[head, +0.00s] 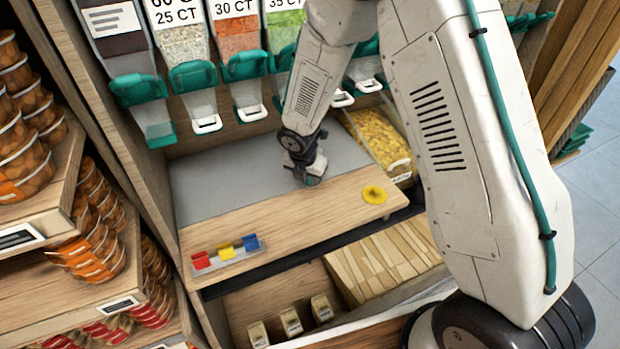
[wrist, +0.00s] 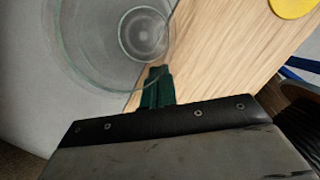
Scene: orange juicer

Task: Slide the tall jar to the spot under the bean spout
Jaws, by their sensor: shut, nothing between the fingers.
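A clear glass jar (wrist: 90,62) fills the upper left of the wrist view, seen from above with its round rim and base. It stands across the edge between grey surface and wood. My gripper (wrist: 158,72) is shut and empty, its green fingertips overlapping the jar's near rim in the picture; I cannot tell whether they touch. In the head view my gripper (head: 312,180) is low over the counter, and I cannot make out the jar there. Several dispensers with green spouts (head: 194,76) hang above the grey surface (head: 215,185); I cannot tell which holds beans.
A yellow disc (head: 374,194) lies on the wooden counter (head: 300,215). A small rack with red, yellow and blue pieces (head: 226,253) sits at its front left. A bin of yellow pieces (head: 378,142) stands at the right. Shelves of orange tubs (head: 90,230) border the left.

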